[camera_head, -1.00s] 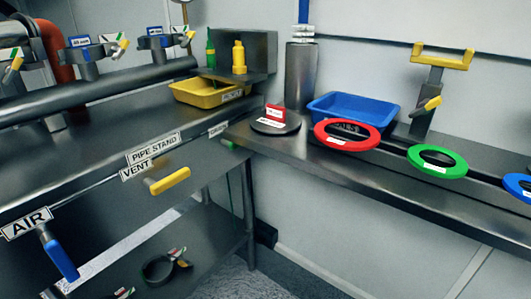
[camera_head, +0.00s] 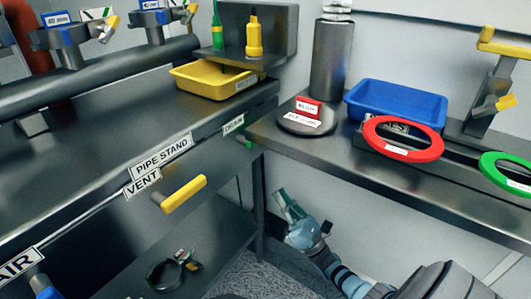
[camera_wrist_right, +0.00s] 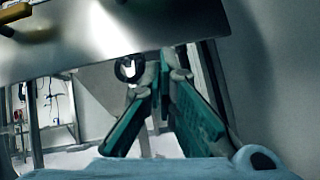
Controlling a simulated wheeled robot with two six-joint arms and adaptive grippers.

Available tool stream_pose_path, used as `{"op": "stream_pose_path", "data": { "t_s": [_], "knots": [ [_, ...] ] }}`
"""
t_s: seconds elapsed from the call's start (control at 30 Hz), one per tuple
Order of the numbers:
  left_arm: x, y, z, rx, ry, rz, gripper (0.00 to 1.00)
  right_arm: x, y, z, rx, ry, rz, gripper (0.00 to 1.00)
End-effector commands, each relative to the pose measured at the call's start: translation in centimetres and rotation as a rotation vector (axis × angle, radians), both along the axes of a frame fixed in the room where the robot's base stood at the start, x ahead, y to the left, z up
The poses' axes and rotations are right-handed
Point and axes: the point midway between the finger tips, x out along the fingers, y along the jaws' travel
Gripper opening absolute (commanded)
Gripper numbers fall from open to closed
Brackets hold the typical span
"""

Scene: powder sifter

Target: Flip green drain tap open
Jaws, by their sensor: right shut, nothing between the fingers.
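The green drain tap (camera_head: 247,143) is a small green handle under the DRAIN label (camera_head: 234,125). It sits at the right end of the pipe stand's front face, close to the corner with the right bench, and shows only in part. My right gripper (camera_head: 287,203) has teal fingers and is below and a little right of the tap, under the bench edge and apart from the tap. In the right wrist view my gripper (camera_wrist_right: 162,62) is shut and empty; a dark ring shows past its fingertips. I cannot make out the green tap there. My left gripper is not in view.
The yellow vent handle (camera_head: 184,194) juts from the front face left of the tap. The right bench (camera_head: 330,159) overhangs my right arm. A stand leg (camera_head: 260,190) is just left of my gripper. A lower shelf (camera_head: 215,250) holds a dark clamp (camera_head: 168,273).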

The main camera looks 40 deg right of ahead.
Motion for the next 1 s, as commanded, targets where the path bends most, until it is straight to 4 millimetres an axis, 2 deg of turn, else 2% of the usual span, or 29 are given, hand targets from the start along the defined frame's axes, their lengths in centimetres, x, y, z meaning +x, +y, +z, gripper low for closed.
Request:
{"op": "stream_pose_path", "data": {
  "t_s": [0.1, 0.17, 0.4, 0.63, 0.8, 1.0],
  "knots": [
    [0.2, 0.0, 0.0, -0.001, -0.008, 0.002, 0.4, -0.9, -0.3, 1.7, -0.104, -0.107, -0.06, 0.0],
    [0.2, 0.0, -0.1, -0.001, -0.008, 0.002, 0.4, -0.7, -0.2, 2.2, -0.112, -0.117, -0.065, 0.0],
    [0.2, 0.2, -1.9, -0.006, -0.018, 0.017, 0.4, 2.3, 0.6, 5.4, -0.109, -0.116, -0.063, 0.0],
    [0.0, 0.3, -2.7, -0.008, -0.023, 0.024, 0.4, 5.7, 1.4, 8.8, -0.108, -0.116, -0.063, 0.0],
    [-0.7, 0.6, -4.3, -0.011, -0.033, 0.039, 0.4, 5.7, 1.2, 11.6, -0.109, -0.113, -0.062, 0.0],
    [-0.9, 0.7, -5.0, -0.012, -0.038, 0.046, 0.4, 5.7, 1.1, 12.5, -0.108, -0.111, -0.062, 0.0]
  ]
}}
